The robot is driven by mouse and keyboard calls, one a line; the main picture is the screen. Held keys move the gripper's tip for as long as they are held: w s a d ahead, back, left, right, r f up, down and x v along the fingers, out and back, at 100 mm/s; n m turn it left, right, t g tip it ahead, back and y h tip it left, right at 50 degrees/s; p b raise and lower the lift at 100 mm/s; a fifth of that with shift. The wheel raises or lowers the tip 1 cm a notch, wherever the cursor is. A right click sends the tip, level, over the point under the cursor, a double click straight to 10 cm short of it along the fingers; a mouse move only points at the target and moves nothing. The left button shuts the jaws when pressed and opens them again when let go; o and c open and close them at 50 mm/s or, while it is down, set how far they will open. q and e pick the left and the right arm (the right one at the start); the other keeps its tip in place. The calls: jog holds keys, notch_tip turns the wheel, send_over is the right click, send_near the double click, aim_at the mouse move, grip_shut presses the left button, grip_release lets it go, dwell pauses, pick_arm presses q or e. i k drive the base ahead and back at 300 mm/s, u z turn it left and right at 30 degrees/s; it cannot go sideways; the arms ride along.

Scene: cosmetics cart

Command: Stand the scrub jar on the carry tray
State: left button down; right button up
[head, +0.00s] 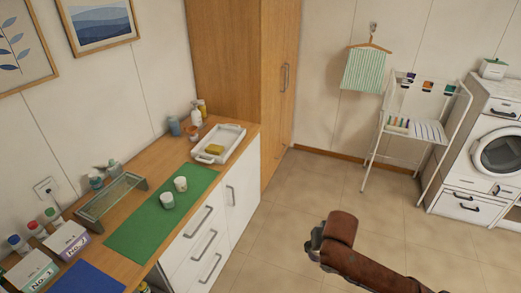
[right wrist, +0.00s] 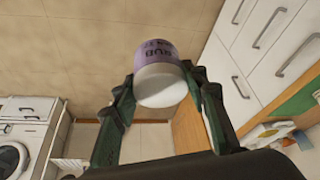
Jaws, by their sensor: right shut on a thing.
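The scrub jar (right wrist: 158,65), with a purple label partly reading "RUB" and a white end, is between the fingers of my right gripper (right wrist: 160,88) in the right wrist view. The gripper is shut on it, and the jar looks tilted in that view. In the head view my right gripper (head: 316,245) is over the floor, right of the counter, and the jar is hidden. The white carry tray (head: 230,137) lies at the far end of the counter with a yellow item (head: 214,149) in it. My left gripper is not in view.
A green mat (head: 140,235) with two white jars (head: 173,192) lies nearer than the tray. A glass rack (head: 110,195) and boxes (head: 66,240) stand to the left. Bottles (head: 196,113) stand behind the tray. A tall wooden cabinet (head: 225,60) borders the counter's far end.

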aim_at(226, 138)
jog(key=z, duration=0.4)
jog(key=i, duration=2.35)
jog(key=u, duration=1.2)
jog(key=i, duration=0.75)
jog(key=u, duration=1.05)
jog(key=i, duration=0.2)
jog(key=u, duration=0.2)
